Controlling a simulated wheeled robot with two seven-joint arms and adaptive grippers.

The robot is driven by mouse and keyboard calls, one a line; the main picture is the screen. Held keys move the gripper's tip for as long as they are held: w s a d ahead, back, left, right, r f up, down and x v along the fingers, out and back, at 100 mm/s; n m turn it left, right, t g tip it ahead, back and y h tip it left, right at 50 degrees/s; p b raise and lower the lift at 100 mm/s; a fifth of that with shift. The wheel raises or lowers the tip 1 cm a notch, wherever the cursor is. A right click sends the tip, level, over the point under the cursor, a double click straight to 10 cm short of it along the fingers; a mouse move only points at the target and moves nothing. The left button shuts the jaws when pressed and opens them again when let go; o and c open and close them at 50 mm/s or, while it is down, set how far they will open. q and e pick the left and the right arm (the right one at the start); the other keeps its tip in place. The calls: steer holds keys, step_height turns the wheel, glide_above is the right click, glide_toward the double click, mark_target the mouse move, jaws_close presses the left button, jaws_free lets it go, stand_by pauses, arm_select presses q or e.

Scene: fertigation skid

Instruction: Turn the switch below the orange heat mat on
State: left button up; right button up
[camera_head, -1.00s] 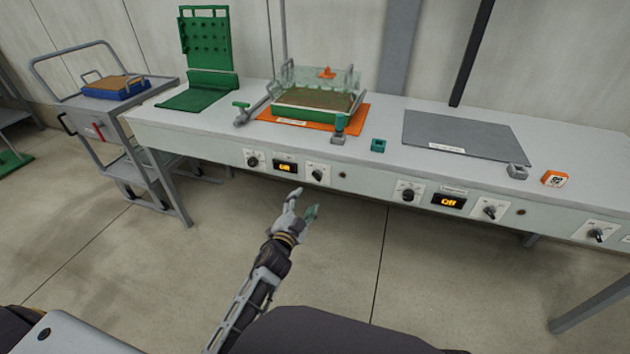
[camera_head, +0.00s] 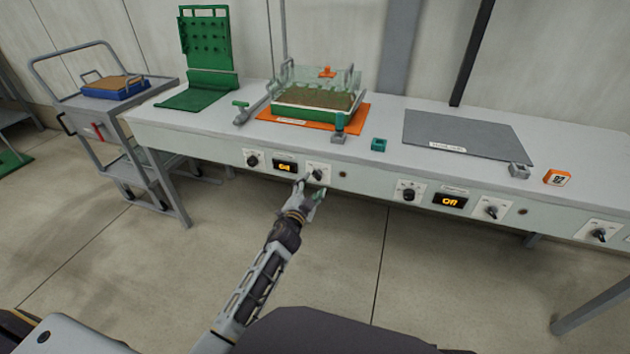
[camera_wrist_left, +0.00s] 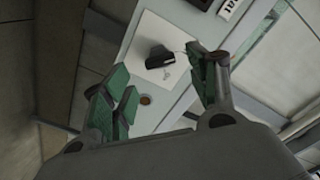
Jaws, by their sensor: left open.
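The orange heat mat (camera_head: 349,121) lies on the bench under a green tray of soil (camera_head: 300,113) with a clear cover. On the bench front below it are a left knob (camera_head: 253,161), a small display (camera_head: 285,167) with glowing text too small to read surely, and a right switch knob (camera_head: 317,174). My left gripper (camera_head: 311,188) is open just in front of and below the right switch. In the left wrist view the black switch knob (camera_wrist_left: 160,57) on its white plate lies ahead, between the green-padded open fingers (camera_wrist_left: 160,95). Contact with it is not visible. My right gripper is not in view.
To the right, a grey mat (camera_head: 465,135) lies above a display reading Off (camera_head: 449,201) with knobs on both sides. A green pegboard stand (camera_head: 208,50) is at the back left. A cart (camera_head: 105,110) with a blue tray stands left of the bench.

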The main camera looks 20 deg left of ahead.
mark_target(316, 178)
arm_select(q)
steer(key=shift+w, duration=0.75)
steer(key=shift+w+d+b, duration=0.1)
steer(key=shift+w+b, duration=0.3)
steer(key=shift+w, duration=1.1)
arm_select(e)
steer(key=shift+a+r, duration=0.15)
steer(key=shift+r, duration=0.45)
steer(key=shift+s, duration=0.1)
arm_select(q)
steer(key=c, duration=1)
